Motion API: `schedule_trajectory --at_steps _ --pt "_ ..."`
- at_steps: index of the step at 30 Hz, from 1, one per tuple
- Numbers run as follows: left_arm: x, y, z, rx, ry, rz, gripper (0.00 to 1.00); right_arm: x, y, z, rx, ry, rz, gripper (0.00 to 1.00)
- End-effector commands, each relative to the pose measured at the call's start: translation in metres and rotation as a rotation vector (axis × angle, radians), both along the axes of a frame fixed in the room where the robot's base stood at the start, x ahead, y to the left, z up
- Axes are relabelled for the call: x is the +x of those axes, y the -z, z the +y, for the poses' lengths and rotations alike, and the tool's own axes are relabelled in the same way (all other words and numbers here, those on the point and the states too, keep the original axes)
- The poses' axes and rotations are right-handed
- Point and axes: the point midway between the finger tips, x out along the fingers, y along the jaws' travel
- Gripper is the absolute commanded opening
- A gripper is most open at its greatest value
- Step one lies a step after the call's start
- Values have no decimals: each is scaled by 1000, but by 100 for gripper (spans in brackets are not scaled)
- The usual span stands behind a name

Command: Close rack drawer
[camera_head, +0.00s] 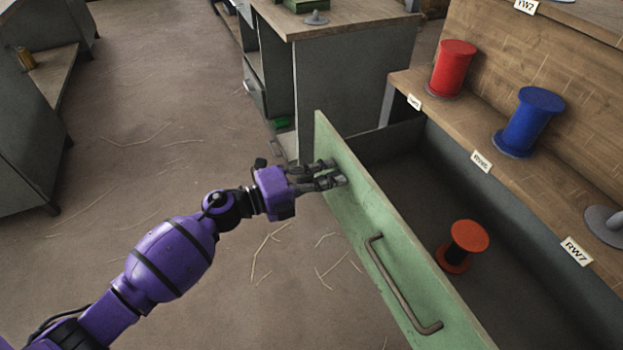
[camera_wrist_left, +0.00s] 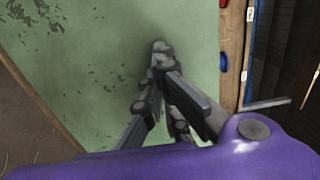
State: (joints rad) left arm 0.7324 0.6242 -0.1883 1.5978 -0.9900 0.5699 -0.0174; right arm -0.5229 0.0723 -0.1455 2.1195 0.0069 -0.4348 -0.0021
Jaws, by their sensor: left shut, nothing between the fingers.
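The green rack drawer (camera_head: 405,262) is pulled out from the wooden rack, with its front panel facing left and a dark metal handle (camera_head: 398,290) on it. An orange-red spool (camera_head: 468,240) stands inside the drawer. My left gripper (camera_head: 340,178) is shut and empty, with its fingertips at the far upper part of the drawer front, away from the handle. In the left wrist view the shut fingers (camera_wrist_left: 158,60) point at the green panel (camera_wrist_left: 110,45); whether they touch it I cannot tell. My right gripper is out of view.
A red spool (camera_head: 453,68) and a blue spool (camera_head: 529,121) stand on the rack shelf above the drawer, by small labels. A grey cabinet (camera_head: 350,75) stands behind the drawer. The floor at left is open, with scattered straw.

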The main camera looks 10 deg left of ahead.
Motion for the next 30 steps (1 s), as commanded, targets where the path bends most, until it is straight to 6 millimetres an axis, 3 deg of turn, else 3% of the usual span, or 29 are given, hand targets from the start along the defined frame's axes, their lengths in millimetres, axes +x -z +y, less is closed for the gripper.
schedule_trajectory --at_steps 9,18,24,30 --pt "53 -2 -74 -3 2 -3 0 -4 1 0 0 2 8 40" --pt "97 1 -134 -1 1 -1 0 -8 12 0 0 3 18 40" --pt "117 1 -161 -1 0 0 0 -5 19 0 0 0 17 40" --pt "127 1 -176 -1 1 1 0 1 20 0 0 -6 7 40"
